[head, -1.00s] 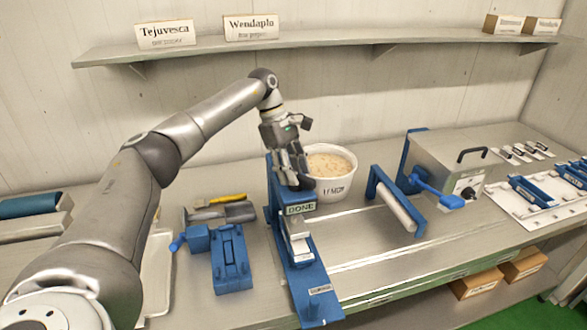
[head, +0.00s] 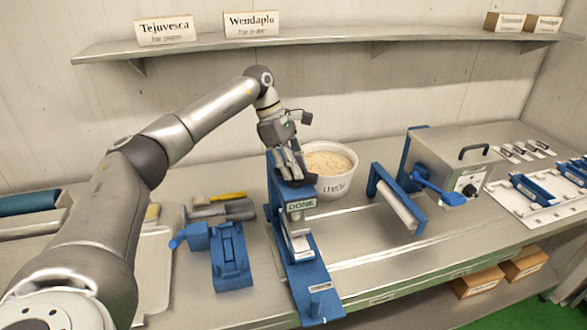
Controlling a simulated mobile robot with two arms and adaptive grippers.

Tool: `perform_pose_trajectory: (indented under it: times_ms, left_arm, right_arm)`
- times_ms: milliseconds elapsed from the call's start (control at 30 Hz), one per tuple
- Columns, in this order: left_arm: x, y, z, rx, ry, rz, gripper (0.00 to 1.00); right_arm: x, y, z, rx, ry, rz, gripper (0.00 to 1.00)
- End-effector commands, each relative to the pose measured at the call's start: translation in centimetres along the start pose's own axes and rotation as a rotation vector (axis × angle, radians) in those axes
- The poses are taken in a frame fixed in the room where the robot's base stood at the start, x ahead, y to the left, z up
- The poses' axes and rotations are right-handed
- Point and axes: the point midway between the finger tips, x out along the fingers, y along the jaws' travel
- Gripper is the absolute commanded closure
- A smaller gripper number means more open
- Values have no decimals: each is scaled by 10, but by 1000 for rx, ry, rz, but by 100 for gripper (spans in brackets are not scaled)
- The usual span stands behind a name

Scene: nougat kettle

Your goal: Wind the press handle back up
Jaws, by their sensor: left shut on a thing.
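The blue press (head: 306,274) stands on the steel bench in the middle of the head view, with a label reading DONE on its upper part. My left gripper (head: 289,172) is at the top of the press, shut on a part there that I take for the press handle. The fingers cover most of the handle, so its exact angle is hidden. My right gripper is not in the view.
A white tub (head: 328,170) of pale mass stands close behind and right of the press. A blue clamp-like tool (head: 230,258) is to the left. A roller frame (head: 397,204) and a steel box machine (head: 450,168) stand to the right. A shelf (head: 330,40) runs above.

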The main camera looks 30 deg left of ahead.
Motion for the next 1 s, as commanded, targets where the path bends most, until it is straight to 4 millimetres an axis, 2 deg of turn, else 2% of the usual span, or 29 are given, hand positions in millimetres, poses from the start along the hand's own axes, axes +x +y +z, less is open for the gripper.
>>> perform_pose_trajectory:
  times_ms: [1000]
  left_arm:
    - [3, -5, 2, -883, 0, 370, 100]
  right_arm:
    - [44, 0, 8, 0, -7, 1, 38]
